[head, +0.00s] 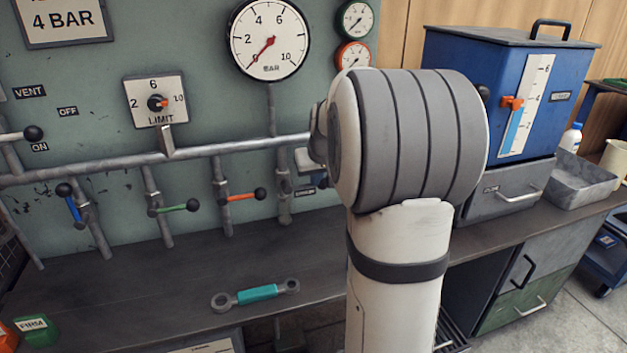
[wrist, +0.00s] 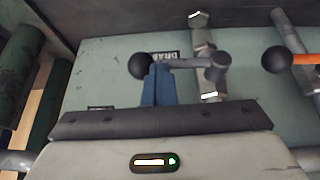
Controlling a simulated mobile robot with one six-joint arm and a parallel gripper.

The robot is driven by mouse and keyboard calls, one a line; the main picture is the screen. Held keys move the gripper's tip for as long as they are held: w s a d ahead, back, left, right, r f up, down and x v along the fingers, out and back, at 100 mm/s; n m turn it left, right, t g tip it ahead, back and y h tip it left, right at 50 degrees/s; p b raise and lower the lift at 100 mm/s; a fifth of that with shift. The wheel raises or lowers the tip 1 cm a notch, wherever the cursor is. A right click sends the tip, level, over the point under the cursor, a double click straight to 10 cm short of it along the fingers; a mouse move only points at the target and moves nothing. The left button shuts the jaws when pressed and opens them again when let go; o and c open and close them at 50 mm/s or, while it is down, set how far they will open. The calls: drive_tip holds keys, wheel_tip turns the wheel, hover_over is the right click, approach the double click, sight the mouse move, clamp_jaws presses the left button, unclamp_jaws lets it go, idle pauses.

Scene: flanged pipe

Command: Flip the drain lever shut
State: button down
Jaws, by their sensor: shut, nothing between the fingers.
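The drain lever (wrist: 186,64) shows in the wrist view as a grey bar with a black ball at its left end. It runs sideways from a valve on a grey pipe, across the picture. A partly covered label beginning "DRA" is on the panel behind it. My gripper (wrist: 156,72) is shut and empty, its blue fingertips right beside the ball and overlapping the bar; I cannot tell whether they touch. In the head view my arm hides most of the lever and gripper; the drain pipe (head: 284,205) shows left of the arm.
An orange lever (wrist: 305,59) sits on the neighbouring pipe; it also shows in the head view (head: 240,197), left of the drain pipe. Green (head: 178,208) and blue (head: 73,207) levers stand further left. A wrench (head: 257,293) lies on the bench. A blue tank (head: 480,90) stands right.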

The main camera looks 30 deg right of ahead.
drive_tip(key=shift+s+d+f, duration=0.3)
drive_tip(key=shift+d+f, duration=0.2)
drive_tip(key=shift+d, duration=0.25)
drive_tip(key=s+d+r+p, duration=0.5)
drive_tip(key=s+r, duration=0.1)
drive_tip(key=r, duration=0.2)
drive_tip(key=shift+d+r, duration=0.3)
drive_tip(key=shift+r, duration=0.05)
